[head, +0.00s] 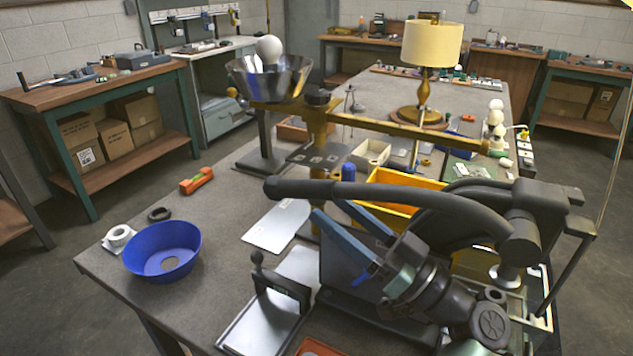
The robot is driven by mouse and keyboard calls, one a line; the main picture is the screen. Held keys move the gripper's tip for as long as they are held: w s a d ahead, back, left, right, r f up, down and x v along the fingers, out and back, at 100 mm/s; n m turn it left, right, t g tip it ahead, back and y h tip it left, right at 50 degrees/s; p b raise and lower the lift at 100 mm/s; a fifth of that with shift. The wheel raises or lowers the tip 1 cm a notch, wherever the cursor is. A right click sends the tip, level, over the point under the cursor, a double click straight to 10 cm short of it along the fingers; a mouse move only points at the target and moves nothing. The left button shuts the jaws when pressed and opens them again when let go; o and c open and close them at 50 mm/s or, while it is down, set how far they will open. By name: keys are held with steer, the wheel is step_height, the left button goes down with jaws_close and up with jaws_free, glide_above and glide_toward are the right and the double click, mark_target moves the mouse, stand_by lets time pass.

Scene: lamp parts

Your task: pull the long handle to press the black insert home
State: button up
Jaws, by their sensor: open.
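The long handle (390,196) is a thick, dark curved bar across the right half of the head view. Its free end is at the left, and its right end meets a dark upright cylinder (524,238) with a pale round foot below. My gripper (327,208) has blue-grey fingers that point up and left and are open. Their tips are close under the left part of the handle. I cannot tell whether they touch it. The black insert cannot be made out; my arm and the dark machine parts hide much of that area.
A brass-coloured post with a side arm (400,128) stands behind the handle, near a yellow bin (385,200). A small black-knobbed fixture (280,290) is at the front. A blue bowl (163,252) and an orange level (196,180) are at left.

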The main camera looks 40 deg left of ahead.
mark_target(317, 199)
steer(key=x, duration=0.2)
steer(key=p+x, duration=0.1)
steer(key=x, duration=0.1)
steer(key=shift+s+a+r, duration=0.15)
steer(key=shift+s, duration=0.1)
steer(key=shift+x, duration=0.8)
steer(key=shift+w, duration=0.1)
jaws_close()
stand_by(0.4)
